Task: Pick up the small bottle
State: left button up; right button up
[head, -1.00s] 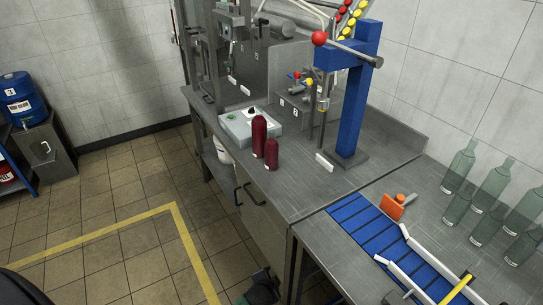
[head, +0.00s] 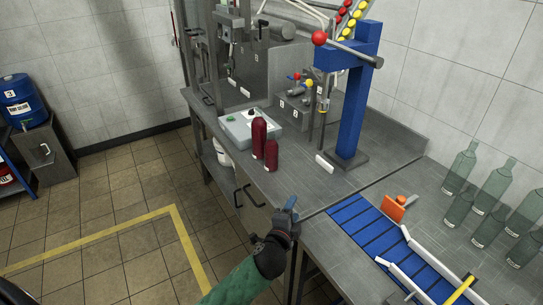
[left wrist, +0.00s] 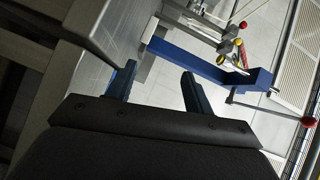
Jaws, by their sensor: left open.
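Two dark red bottles stand upright side by side on the grey bench in the head view: a taller one (head: 259,139) and a shorter, smaller one (head: 271,154) just right of it. My left gripper (head: 291,204) is in front of them, near the bench's front edge, apart from both. Its blue fingers also show in the left wrist view (left wrist: 160,78), open with nothing between them. No red bottle can be made out in the left wrist view. My right gripper is not in view.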

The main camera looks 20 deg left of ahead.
pick_arm(q)
jog(key=w+d+r+m+g+h, duration=0.25)
jog(key=d+r+m+h, duration=0.55)
jog(key=m, duration=0.8)
jog(key=w+d+r+m+g+h, duration=0.25)
jog(key=d+r+m+h, duration=0.55)
jog(key=m, duration=0.7)
jog(key=m+g+y, duration=0.5)
jog(key=m+y, duration=1.2)
jog(key=m, duration=0.7)
send_over(271, 134)
jog(key=s, duration=0.3)
jog(key=f, duration=0.1)
jog(key=p+x, duration=0.1)
jog(key=x, duration=0.2)
jog(key=shift+d+f, duration=0.15)
jog(key=shift+d, duration=0.05)
jog(key=p+x, duration=0.1)
jog(key=x, duration=0.1)
jog(key=p+x, duration=0.1)
jog(key=p, duration=0.1)
jog(key=shift+f, duration=0.45)
jog(key=shift+w+f, duration=0.25)
jog(key=shift+f, duration=0.25)
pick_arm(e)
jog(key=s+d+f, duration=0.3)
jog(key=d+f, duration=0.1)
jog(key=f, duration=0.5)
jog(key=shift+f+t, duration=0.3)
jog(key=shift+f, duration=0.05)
